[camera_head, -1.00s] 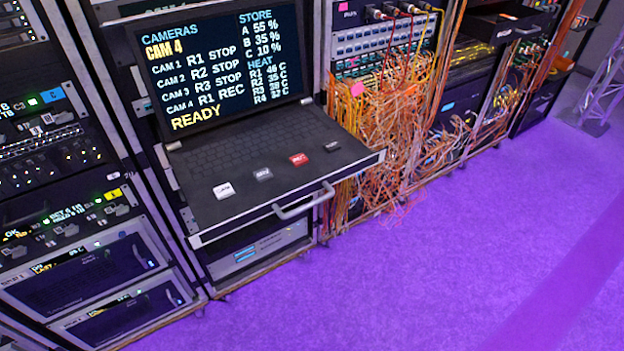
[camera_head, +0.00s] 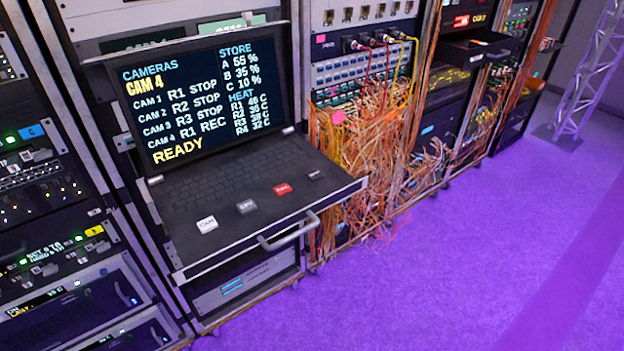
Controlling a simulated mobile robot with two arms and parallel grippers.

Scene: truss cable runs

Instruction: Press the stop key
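A pull-out console drawer (camera_head: 225,243) with a keyboard (camera_head: 225,180) and a raised screen (camera_head: 205,95) stands out from a rack. Several large keys lie along its front. They are a white key (camera_head: 207,224) that seems to read CAM, a grey key (camera_head: 246,206), a red key (camera_head: 283,189) that seems to read REC, and a black key (camera_head: 316,175) at the right. The black key's label is too small to read, so I cannot confirm which is the stop key. The screen shows CAM 4, CAM 4 R1 REC and READY. Neither of my grippers is in view.
A handle (camera_head: 290,233) sticks out from the drawer's front. Tangled orange cables (camera_head: 370,160) hang from the rack to the right. More racks (camera_head: 50,200) stand at the left. The purple floor (camera_head: 440,270) in front is clear. A truss (camera_head: 590,75) stands at the far right.

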